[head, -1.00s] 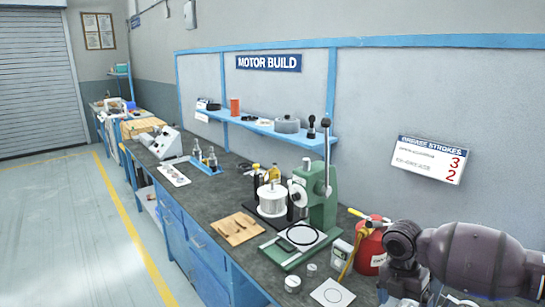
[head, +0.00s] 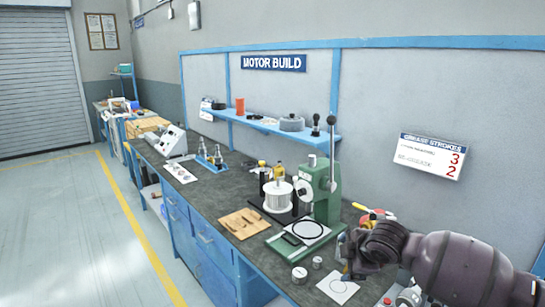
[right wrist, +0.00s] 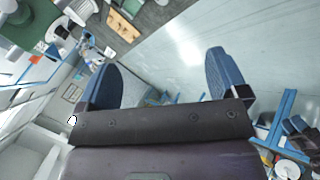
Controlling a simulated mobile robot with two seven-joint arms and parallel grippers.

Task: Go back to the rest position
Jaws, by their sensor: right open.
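My right arm comes in from the right in the head view, above the near end of the bench. My right gripper (head: 346,254) is at its left end, foreshortened, and covers part of the red container (head: 378,216). The right wrist view shows the two blue-padded fingers of the gripper (right wrist: 165,76) spread wide with nothing between them. My left gripper is in neither view.
On the bench (head: 245,262) a green press (head: 322,190) stands close beyond the gripper. Small metal cups (head: 299,274) and a white card with a circle (head: 337,287) lie near it. The floor (head: 85,240) at left is clear.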

